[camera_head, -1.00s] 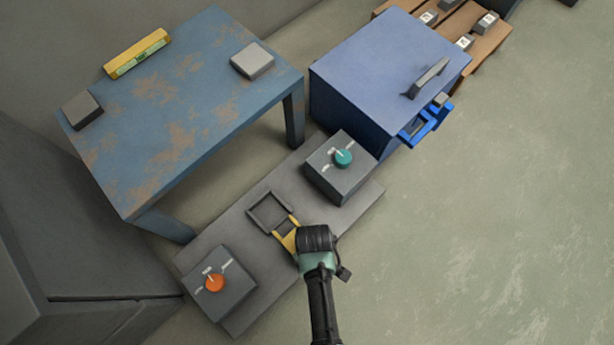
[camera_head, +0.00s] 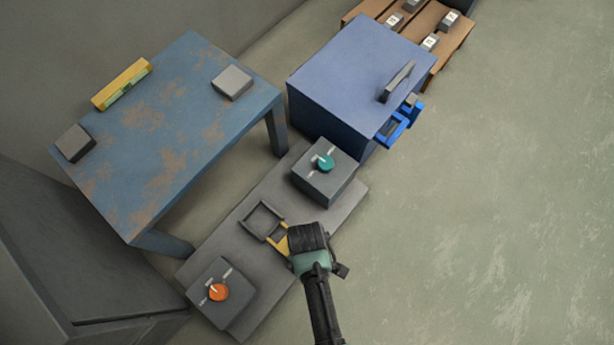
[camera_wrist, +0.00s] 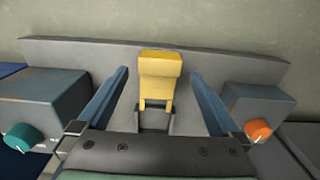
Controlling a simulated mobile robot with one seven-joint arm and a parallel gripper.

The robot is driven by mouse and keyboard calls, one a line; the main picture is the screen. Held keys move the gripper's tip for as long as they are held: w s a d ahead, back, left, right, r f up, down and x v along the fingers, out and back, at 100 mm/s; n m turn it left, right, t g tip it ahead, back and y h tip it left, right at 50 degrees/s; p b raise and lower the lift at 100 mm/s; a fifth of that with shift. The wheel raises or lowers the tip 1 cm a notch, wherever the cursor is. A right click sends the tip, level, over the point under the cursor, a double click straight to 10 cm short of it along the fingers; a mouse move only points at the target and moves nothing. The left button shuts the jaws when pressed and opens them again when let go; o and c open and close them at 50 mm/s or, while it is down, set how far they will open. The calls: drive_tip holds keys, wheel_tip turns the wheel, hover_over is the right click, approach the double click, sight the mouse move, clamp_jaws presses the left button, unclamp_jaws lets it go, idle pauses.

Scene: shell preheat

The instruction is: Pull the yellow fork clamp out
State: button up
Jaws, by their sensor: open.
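The yellow fork clamp (camera_wrist: 160,78) stands upright between the two spread fingers of my gripper (camera_wrist: 159,80) in the wrist view. A gap shows on each side, so the fingers do not touch it. In the head view part of the fork clamp (camera_head: 282,245) shows beside my gripper (camera_head: 296,248), which hides the rest. Its prongs reach toward a dark square frame (camera_head: 250,224) on the grey base plate (camera_head: 235,237). In the wrist view the frame (camera_wrist: 154,120) is partly hidden by my gripper's body.
A box with a teal knob (camera_head: 325,163) and a box with an orange knob (camera_head: 218,292) stand on the plate either side of the clamp. A blue cabinet (camera_head: 350,75) and a worn blue table (camera_head: 170,130) stand behind. Open floor lies to the right.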

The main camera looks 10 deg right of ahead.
wheel_tip(320, 180, up, 6)
drive_tip(key=p, duration=0.3)
idle(0.5)
